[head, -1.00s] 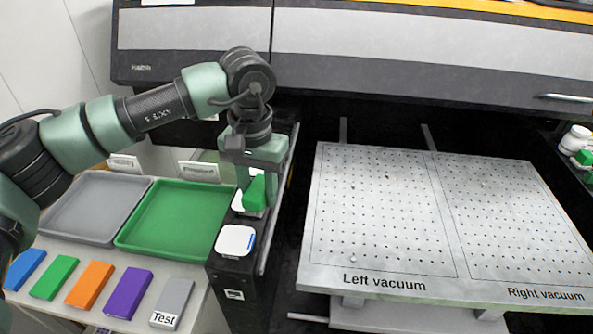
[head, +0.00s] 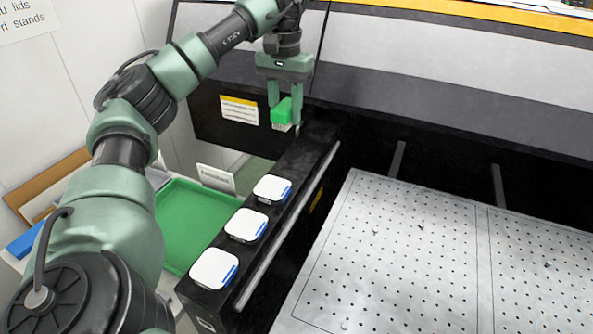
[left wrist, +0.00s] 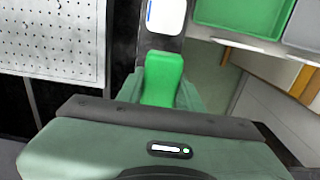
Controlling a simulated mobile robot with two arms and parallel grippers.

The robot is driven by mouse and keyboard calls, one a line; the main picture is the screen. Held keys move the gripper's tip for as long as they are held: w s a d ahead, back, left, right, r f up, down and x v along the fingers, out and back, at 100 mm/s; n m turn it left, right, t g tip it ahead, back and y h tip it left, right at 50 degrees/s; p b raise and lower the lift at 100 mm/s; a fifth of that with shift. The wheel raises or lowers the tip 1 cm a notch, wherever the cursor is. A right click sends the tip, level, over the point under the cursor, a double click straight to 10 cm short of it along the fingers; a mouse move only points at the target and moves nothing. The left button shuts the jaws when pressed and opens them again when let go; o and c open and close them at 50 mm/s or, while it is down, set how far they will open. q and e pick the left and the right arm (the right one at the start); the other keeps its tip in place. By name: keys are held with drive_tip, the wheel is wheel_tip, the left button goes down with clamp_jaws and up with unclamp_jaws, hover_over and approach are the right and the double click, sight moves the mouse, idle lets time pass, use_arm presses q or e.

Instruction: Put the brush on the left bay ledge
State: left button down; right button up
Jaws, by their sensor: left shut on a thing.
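The brush (head: 283,110) has a green block body with pale bristles below. My left gripper (head: 285,116) is shut on it, pointing down, with a finger on each side. The brush is at the far end of the black left bay ledge (head: 315,145), beyond the farthest white pad. I cannot tell whether the bristles touch the ledge or hang just above it. In the left wrist view the brush (left wrist: 163,78) sits between the fingers, with a white pad beyond it. My right gripper is not in view.
Three white pads with blue edges, near (head: 214,268), middle (head: 246,225) and far (head: 272,189), line the ledge. A green tray (head: 190,222) lies left of it. The perforated vacuum table (head: 410,240) is at the right. The dark machine front (head: 420,95) stands behind.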

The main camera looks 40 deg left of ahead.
sight(288, 173)
use_arm(q)
wheel_tip(288, 173, down, 15)
drive_tip(key=shift+w+r, duration=0.15)
drive_tip(key=shift+r, duration=0.05)
idle(0.3)
drive_tip(key=c, duration=0.9)
unclamp_jaws()
drive_tip(key=shift+f, duration=0.15)
wheel_tip(288, 173, up, 12)
drive_tip(key=shift+r, duration=0.2)
